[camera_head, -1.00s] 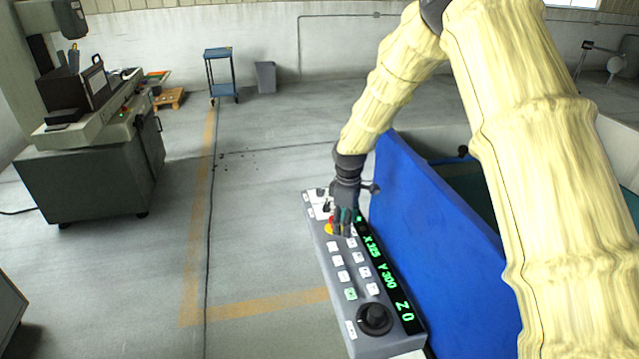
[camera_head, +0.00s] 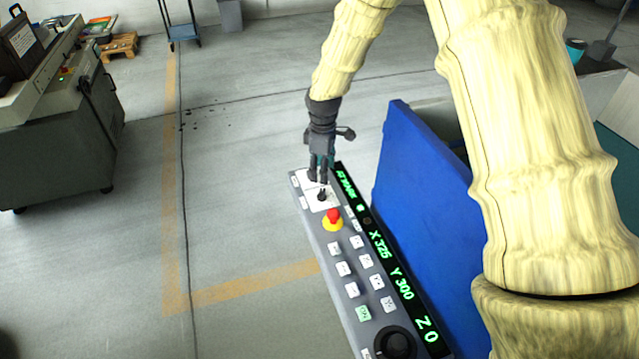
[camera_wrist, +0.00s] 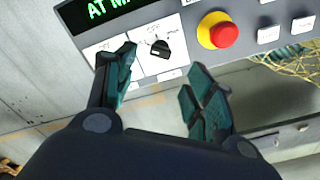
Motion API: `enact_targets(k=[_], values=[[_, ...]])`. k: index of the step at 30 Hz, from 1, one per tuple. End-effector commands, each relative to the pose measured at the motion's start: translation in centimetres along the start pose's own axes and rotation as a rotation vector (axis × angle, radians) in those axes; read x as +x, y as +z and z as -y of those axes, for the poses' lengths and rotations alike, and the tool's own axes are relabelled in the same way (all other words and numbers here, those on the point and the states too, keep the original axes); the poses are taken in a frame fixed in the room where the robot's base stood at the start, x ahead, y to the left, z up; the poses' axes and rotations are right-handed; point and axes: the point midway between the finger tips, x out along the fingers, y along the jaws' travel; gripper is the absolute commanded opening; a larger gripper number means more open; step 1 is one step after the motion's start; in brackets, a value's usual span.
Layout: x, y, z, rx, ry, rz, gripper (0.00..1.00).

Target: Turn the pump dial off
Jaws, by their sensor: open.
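The control panel (camera_head: 345,275) is a long grey box with small dials at its far end. One black dial (camera_head: 322,196) sits on a white plate, and it also shows in the wrist view (camera_wrist: 160,49), marked OFF. A second white plate (camera_wrist: 103,50) beside it is also marked OFF, and my left finger hides its dial. I cannot read which dial is the pump's. My gripper (camera_head: 318,176) is over the panel's far end. In the wrist view my gripper (camera_wrist: 160,78) is open and empty, with the visible dial just beyond the gap between its fingers.
A red stop button (camera_head: 333,216) on a yellow ring is close to the dials. Several white keys and a large black knob (camera_head: 396,343) follow nearer me. A green-lit display (camera_head: 392,262) runs along the panel. A blue panel (camera_head: 425,200) stands to the right. Open floor lies left.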

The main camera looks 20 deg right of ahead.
Motion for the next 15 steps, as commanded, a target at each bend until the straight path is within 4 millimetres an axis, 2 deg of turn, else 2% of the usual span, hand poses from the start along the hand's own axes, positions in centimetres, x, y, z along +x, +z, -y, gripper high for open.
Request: enact_targets(k=[9,15], values=[[5.4,-0.9,-1.6,0.000,-0.018,0.013,0.54],[7.9,-0.9,-1.8,0.002,-0.019,0.013,0.54]])
